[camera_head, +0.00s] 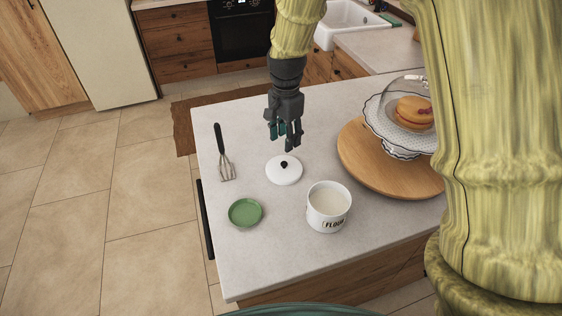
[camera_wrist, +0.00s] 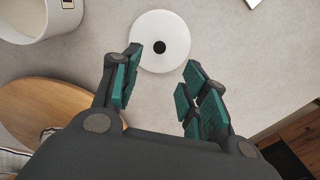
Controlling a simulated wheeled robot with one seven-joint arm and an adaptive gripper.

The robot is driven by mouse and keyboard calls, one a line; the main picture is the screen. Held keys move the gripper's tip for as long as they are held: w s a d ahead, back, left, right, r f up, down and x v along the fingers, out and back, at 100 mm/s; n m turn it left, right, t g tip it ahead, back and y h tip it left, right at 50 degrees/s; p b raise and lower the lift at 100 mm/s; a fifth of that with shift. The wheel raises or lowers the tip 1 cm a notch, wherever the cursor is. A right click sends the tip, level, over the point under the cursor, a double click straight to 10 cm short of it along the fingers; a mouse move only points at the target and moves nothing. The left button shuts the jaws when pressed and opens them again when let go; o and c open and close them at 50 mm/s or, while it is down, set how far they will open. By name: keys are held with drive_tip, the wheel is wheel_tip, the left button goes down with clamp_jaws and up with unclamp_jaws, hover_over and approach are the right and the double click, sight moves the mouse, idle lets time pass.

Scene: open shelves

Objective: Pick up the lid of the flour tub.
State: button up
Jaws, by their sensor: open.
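The white round lid (camera_head: 283,172) with a black knob lies on the counter, knob up. The white flour tub (camera_head: 328,212), marked FLOUR, stands open to the right and nearer, with pale contents inside. My gripper (camera_head: 287,143) is open and empty above and just behind the lid. In the wrist view, the lid (camera_wrist: 159,41) lies ahead of my gripper (camera_wrist: 160,75), with its black knob roughly in line with the gap between the fingers. Part of the tub (camera_wrist: 30,18) shows at the upper left there. The fingers do not appear to touch the lid.
A round wooden board (camera_head: 365,165) with a cake stand (camera_head: 385,125) is at right. Counter around the lid is clear.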

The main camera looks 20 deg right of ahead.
hover_over(284, 163)
drive_tip(key=f, duration=0.3)
drive_tip(key=f+p, duration=0.1)
drive_tip(key=shift+w+d+f, duration=0.15)
drive_tip(key=shift+w+d, duration=0.1)
drive_tip(key=shift+s+f, duration=0.1)
drive_tip(key=shift+s, duration=0.1)
drive_tip(key=shift+a+f, duration=0.1)
drive_tip(key=shift+f, duration=0.1)
drive_tip(key=shift+a+f+p, duration=0.1)
drive_tip(key=shift+f+p, duration=1.2)
drive_tip(key=shift+f, duration=1.1)
clamp_jaws()
